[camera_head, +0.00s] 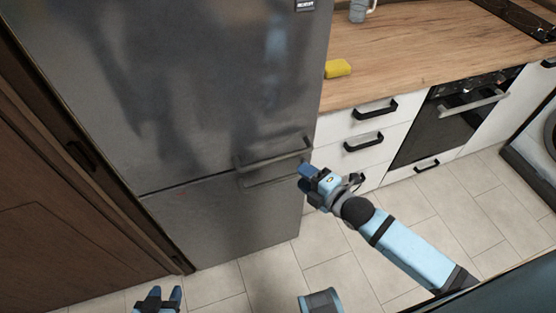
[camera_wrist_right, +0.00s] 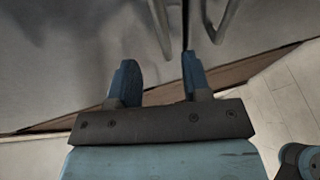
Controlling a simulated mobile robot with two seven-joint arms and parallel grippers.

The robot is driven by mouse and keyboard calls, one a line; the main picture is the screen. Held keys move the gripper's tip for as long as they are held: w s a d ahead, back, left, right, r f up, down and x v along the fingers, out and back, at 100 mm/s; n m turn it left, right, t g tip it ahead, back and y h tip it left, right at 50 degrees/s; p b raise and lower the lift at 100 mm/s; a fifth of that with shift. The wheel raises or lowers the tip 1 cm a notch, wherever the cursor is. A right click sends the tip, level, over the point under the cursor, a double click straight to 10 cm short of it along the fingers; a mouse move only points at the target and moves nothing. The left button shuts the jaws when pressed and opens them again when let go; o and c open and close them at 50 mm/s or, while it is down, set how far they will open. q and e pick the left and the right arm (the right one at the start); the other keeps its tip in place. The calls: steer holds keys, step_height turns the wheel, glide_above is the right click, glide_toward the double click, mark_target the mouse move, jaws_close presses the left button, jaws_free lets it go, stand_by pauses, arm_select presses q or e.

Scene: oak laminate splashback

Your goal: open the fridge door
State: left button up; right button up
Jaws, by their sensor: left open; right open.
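The grey fridge (camera_head: 190,80) stands at the left of the head view. Its upper door looks shut against the lower door (camera_head: 230,220). The upper door's bar handle (camera_head: 273,153) runs along its lower right edge, with the lower door's handle (camera_head: 272,176) just below. My right gripper (camera_head: 306,172) is open and empty, just right of the handles' right ends. In the right wrist view its open fingers (camera_wrist_right: 160,78) point toward the door gap, with two handles (camera_wrist_right: 162,28) beyond the tips, apart from them. My left gripper (camera_head: 160,294) is open, low at the bottom edge, away from the fridge.
White drawers (camera_head: 368,120) with black handles and an oven (camera_head: 440,125) stand right of the fridge. A yellow sponge (camera_head: 338,68) lies on the wooden worktop (camera_head: 410,50). A brown wooden panel (camera_head: 60,220) stands at the left. The tiled floor (camera_head: 340,265) before the fridge is clear.

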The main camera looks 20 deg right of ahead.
mark_target(281, 160)
steer(key=x, duration=1.1)
steer(key=shift+s, duration=0.1)
steer(key=shift+d, duration=0.1)
jaws_close()
